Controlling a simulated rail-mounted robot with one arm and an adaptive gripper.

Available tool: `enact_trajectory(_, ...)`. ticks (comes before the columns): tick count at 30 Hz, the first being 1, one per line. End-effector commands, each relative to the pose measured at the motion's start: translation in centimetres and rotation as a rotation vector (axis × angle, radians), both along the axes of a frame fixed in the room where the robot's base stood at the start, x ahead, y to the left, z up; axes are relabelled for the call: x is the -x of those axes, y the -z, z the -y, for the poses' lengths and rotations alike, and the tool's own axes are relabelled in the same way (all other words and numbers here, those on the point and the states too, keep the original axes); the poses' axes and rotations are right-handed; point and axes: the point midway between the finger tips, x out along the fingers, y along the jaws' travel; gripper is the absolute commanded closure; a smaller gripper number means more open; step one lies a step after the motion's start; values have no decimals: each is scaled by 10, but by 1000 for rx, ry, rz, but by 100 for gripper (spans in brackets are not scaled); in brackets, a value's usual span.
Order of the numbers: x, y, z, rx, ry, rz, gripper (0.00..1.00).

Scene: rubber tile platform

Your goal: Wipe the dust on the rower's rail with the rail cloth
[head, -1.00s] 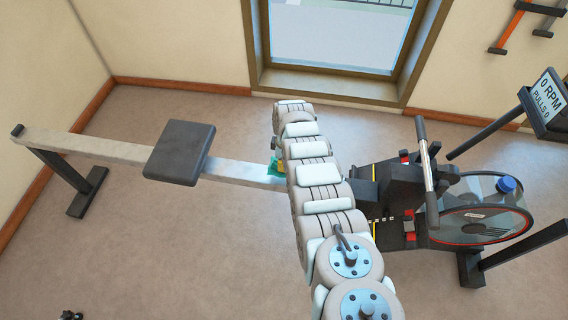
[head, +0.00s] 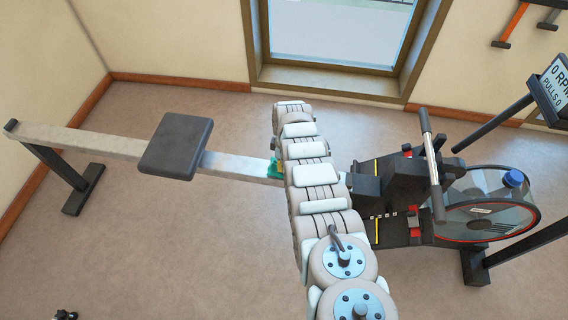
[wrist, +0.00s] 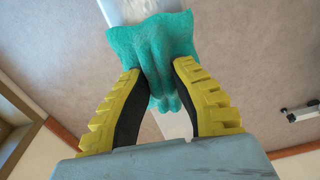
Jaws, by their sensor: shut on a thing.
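The teal rail cloth (wrist: 150,45) is pinched between the two yellow and black fingers of my gripper (wrist: 157,68) and spreads beyond the fingertips. It lies over or just above the rower's pale rail (wrist: 175,125), and I cannot tell whether it touches. In the head view, the rail (head: 235,168) runs left from under my arm, and a bit of the cloth (head: 273,168) shows at the arm's left edge. The gripper is mostly hidden there. Pale mottled marks (wrist: 145,8) that look like dust show on the rail just past the cloth.
The rower's black seat (head: 176,147) sits on the rail left of the cloth. The handle (head: 431,165), flywheel (head: 485,205) and monitor (head: 553,88) stand to the right. The rail's left end rests on a dark foot (head: 83,189). The floor in front is mostly clear.

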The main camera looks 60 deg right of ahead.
Motion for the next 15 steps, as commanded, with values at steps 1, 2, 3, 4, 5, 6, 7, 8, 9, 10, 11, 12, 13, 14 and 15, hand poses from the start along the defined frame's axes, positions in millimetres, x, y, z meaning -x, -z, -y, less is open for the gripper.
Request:
enact_trajectory(1,0,2,0,0,0,0,100)
enact_trajectory(2,0,3,0,0,0,0,100)
enact_trajectory(3,0,4,0,0,0,0,100)
enact_trajectory(4,0,4,0,0,0,0,100)
enact_trajectory(5,0,5,0,0,0,0,100)
enact_trajectory(6,0,6,0,0,0,0,100)
enact_trajectory(7,0,7,0,0,0,0,100)
enact_trajectory(8,0,8,0,0,0,0,100)
enact_trajectory(9,0,9,0,0,0,0,100)
enact_trajectory(10,0,9,0,0,0,0,100)
enact_trajectory(11,0,10,0,0,0,0,100)
enact_trajectory(12,0,11,0,0,0,0,100)
enact_trajectory(13,0,12,0,0,-1,0,100)
enact_trajectory(14,-1,12,0,0,0,0,100)
enact_trajectory(15,-1,13,0,0,-1,0,100)
